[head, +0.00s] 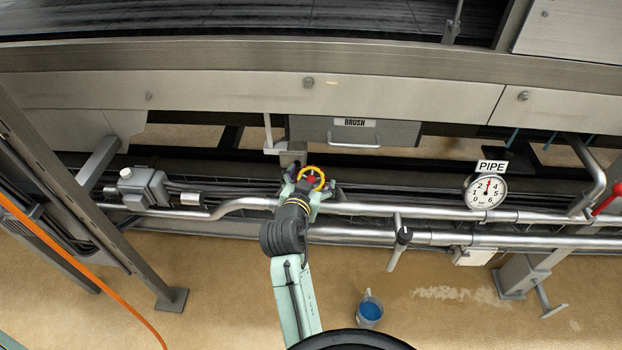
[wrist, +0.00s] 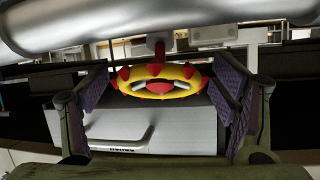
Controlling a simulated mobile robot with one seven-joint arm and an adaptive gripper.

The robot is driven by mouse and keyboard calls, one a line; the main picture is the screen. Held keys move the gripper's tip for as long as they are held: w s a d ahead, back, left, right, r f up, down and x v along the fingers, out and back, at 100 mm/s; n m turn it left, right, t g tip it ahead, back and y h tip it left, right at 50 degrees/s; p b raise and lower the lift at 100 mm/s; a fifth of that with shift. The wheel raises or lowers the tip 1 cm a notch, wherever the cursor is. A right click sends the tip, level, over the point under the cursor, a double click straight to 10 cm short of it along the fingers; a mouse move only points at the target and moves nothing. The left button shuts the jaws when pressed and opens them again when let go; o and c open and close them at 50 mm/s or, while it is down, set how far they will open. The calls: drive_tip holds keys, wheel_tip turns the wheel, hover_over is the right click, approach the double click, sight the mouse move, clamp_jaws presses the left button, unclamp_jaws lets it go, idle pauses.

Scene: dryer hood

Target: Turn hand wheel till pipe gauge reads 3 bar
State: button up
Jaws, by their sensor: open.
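The hand wheel, a yellow ring with red knobs and a red centre, shows in the head view (head: 319,172) and in the wrist view (wrist: 187,73). My gripper (head: 311,186) is at the wheel. In the wrist view its purple-padded fingers (wrist: 160,95) stand apart, one on each side of the wheel. The right pad is very close to the rim; I cannot tell if either touches. The round white pipe gauge (head: 485,192) is to the right, under a PIPE label (head: 491,167). Its red needle points about straight up, between 2 and 4; the exact value is too small to read.
Metal pipes (head: 405,209) run across behind and beside my arm. A handled lever (head: 402,238) stands right of the arm. A drawer marked BRUSH (head: 375,134) is above. A blue bucket (head: 369,309) stands on the floor. A steel post (head: 110,195) is at left.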

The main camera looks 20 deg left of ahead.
drive_tip(key=v, duration=0.7)
drive_tip(key=shift+s, duration=0.1)
